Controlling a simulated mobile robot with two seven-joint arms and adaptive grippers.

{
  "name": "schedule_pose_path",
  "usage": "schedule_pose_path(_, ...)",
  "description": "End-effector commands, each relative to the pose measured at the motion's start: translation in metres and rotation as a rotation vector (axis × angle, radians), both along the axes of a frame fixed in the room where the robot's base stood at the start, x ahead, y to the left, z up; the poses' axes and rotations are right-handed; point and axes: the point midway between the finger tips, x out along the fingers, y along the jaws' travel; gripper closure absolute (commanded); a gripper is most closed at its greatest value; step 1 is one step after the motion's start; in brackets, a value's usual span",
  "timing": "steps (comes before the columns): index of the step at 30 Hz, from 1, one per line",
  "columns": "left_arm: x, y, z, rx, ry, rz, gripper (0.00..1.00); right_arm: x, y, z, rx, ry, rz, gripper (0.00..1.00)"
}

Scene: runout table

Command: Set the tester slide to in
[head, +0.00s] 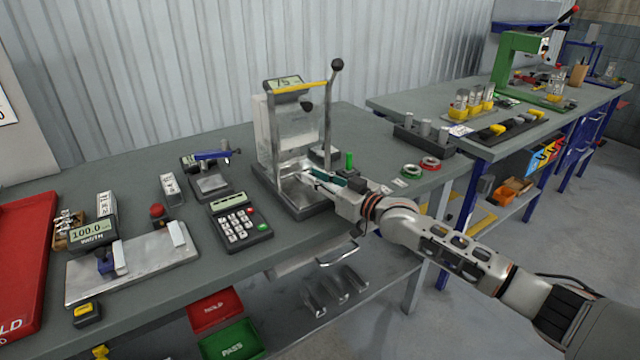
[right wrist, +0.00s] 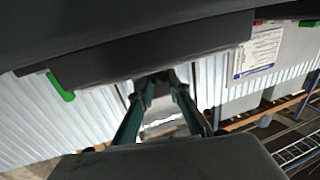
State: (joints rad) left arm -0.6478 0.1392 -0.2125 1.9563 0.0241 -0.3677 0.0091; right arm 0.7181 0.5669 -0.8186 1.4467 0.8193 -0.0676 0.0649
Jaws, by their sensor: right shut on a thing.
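The tester (head: 298,135) stands in the middle of the table, with a dark base, clear guard, small display, yellow bar and a black-knobbed lever. Its metal slide (head: 290,181) lies low on the base, partly hidden by my gripper. My right gripper (head: 312,175) reaches in from the right, shut at the front of the tester on what looks like the slide. In the right wrist view my fingers (right wrist: 160,82) close on a small grey part; its edges are hard to tell. How far in the slide sits is unclear. My left gripper is out of view.
Red and green rings (head: 421,165) lie to the right.

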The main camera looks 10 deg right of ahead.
Motion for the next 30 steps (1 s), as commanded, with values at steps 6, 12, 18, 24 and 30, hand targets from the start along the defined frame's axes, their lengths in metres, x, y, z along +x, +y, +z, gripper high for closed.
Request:
schedule_pose_path(6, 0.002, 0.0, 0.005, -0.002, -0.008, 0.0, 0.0, 0.002, -0.001, 0.004, 0.001, -0.004, -0.003, 1.0)
schedule_pose_path(12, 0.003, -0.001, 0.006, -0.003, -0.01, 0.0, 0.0, 0.001, -0.001, 0.004, 0.001, -0.003, -0.002, 0.66)
schedule_pose_path(18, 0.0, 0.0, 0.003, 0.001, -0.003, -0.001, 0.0, 0.0, -0.001, 0.002, 0.0, -0.002, -0.002, 0.66)
schedule_pose_path(24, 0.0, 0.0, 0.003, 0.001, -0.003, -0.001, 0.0, -0.013, -0.01, 0.001, 0.002, -0.001, -0.001, 0.66)
schedule_pose_path(30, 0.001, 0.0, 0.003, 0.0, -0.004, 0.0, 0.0, -0.047, -0.031, 0.0, 0.0, 0.0, -0.001, 0.66)
